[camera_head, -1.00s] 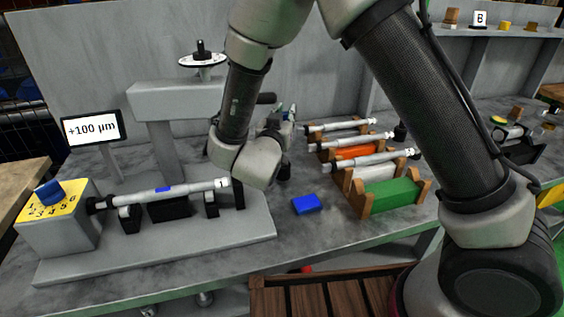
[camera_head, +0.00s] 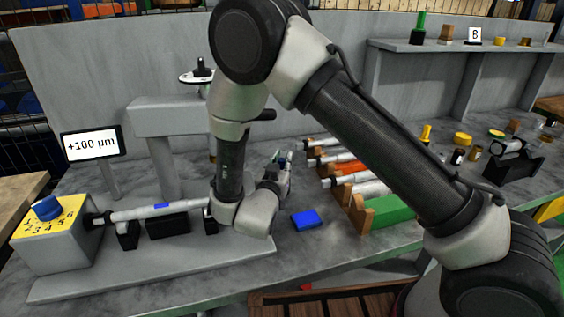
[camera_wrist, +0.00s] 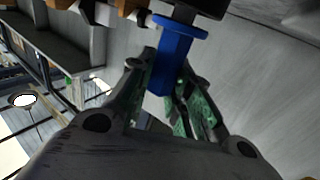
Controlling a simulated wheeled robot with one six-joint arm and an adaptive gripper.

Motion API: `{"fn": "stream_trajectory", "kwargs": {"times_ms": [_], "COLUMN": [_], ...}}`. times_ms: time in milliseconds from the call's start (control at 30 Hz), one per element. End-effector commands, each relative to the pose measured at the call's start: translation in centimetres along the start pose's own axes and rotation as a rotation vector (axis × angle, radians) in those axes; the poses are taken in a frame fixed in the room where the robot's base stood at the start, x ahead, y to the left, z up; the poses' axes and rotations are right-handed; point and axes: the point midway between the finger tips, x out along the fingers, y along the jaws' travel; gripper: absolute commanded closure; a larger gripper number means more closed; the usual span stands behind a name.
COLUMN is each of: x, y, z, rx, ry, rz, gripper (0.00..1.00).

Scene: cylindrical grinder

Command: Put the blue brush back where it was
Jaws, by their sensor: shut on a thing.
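My gripper (camera_head: 284,162) hangs above the grey bench, right of the grinder's measuring stand, with its fingers pointing away. In the wrist view my gripper (camera_wrist: 172,95) is shut on the blue brush (camera_wrist: 176,55). Its blue handle lies between the green-padded fingers, with a wider blue collar and a dark part beyond it. In the head view my own arm and fingers mostly hide the brush. A flat blue block (camera_head: 306,219) lies on the bench in front of my gripper.
The grinder bed holds a long shaft (camera_head: 150,209). A dial box (camera_head: 55,235) and a +100 µm display (camera_head: 92,143) stand left. Racks with several shafts and a green block (camera_head: 388,212) stand right. A wall shelf (camera_head: 440,47) holds small items. Bench is clear around the blue block.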

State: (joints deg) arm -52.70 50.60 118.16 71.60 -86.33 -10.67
Motion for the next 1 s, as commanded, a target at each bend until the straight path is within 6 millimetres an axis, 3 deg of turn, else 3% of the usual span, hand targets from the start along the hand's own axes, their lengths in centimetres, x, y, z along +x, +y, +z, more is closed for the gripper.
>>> {"fn": "stream_trajectory", "kwargs": {"times_ms": [267, 300, 400, 700, 833, 1000], "x": [0.0, 0.0, 0.0, 0.0, 0.0, -3.4], "y": [0.0, 0.0, 0.0, 0.0, 0.0, -0.1], "z": [0.9, 0.9, 0.9, 0.8, -0.2, -0.1], "rx": [-0.001, -0.001, 0.000, 0.000, 0.003, -0.002], "ry": [0.000, 0.000, 0.000, 0.000, 0.000, -0.001], "rz": [0.000, 0.000, 0.000, 0.000, 0.000, -0.005], "gripper": [1.00, 0.77, 0.59, 0.59, 0.59, 0.59]}}
